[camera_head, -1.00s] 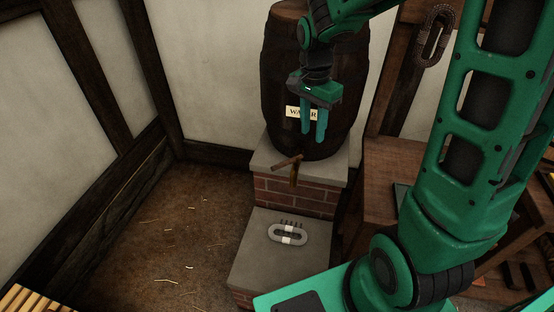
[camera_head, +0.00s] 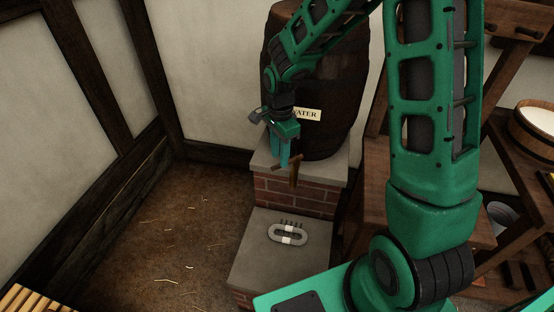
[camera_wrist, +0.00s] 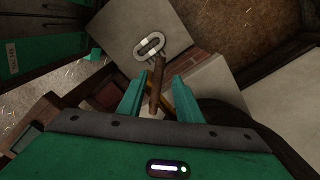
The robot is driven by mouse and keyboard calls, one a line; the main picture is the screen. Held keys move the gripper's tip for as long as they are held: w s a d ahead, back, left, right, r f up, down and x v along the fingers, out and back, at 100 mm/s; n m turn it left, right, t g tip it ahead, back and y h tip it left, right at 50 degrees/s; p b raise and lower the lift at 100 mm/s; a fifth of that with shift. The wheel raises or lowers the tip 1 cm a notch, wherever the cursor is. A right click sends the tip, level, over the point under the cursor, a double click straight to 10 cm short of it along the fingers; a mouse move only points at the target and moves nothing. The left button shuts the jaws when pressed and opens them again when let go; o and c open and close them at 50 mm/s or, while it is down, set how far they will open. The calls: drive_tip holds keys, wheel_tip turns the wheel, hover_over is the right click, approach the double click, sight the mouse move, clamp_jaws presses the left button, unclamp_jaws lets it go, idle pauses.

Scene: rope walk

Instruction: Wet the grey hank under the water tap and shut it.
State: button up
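The wooden water tap (camera_head: 294,173) sticks out low from the barrel. No water stream shows, and I cannot tell whether the hank is wet. My gripper (camera_head: 284,162) points down at the tap and hides part of it. In the wrist view, the gripper's two fingers (camera_wrist: 158,88) are apart, with the brown tap (camera_wrist: 157,82) showing between them. I cannot tell whether they touch it.
The dark barrel (camera_head: 342,75) with a WATER label (camera_head: 307,114) stands on a brick and stone plinth (camera_head: 318,197). A wooden bench and rack stand at the right, with a round tub (camera_head: 536,125). The straw-strewn floor at left is clear.

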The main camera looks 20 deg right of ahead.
drive_tip(key=shift+f, duration=1.2)
drive_tip(key=shift+c, duration=0.6)
